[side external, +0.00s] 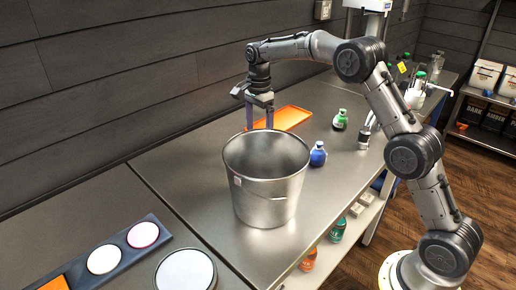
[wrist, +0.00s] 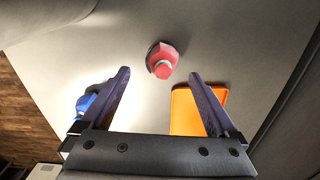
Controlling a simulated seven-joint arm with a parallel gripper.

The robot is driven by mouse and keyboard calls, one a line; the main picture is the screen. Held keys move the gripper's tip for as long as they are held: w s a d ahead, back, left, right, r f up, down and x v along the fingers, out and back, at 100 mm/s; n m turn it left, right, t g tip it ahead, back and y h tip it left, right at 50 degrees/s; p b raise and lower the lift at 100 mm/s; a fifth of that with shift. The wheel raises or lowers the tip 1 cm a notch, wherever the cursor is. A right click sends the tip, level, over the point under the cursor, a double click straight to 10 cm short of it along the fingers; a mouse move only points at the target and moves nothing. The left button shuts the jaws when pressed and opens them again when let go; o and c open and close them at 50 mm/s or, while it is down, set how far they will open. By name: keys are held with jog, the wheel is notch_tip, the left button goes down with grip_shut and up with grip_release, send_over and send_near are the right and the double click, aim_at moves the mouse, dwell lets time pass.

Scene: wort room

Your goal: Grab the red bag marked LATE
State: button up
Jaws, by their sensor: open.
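A small red bag (wrist: 162,60) with a paler red top stands on the steel counter, at the upper middle of the wrist view. No LATE marking is readable on it. In the side view I cannot see it; the metal bucket may hide it. My gripper (wrist: 160,74) is open and empty, its two dark fingers spread to the left and right of the bag's line. The bag shows just beyond the fingertips, apart from both. In the side view my gripper (side external: 259,127) points down behind the bucket's far rim.
The tall metal bucket (side external: 262,195) stands in front of my gripper. An orange tray (side external: 290,117) lies beside my gripper, near the dark wall (side external: 120,90).

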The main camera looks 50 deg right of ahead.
jog(key=shift+w+f, duration=0.15)
jog(key=shift+f, duration=1.55)
jog(key=shift+w+f, duration=0.1)
jog(key=shift+f, duration=1.6)
jog(key=shift+c, duration=0.2)
jog(key=c, duration=1.4)
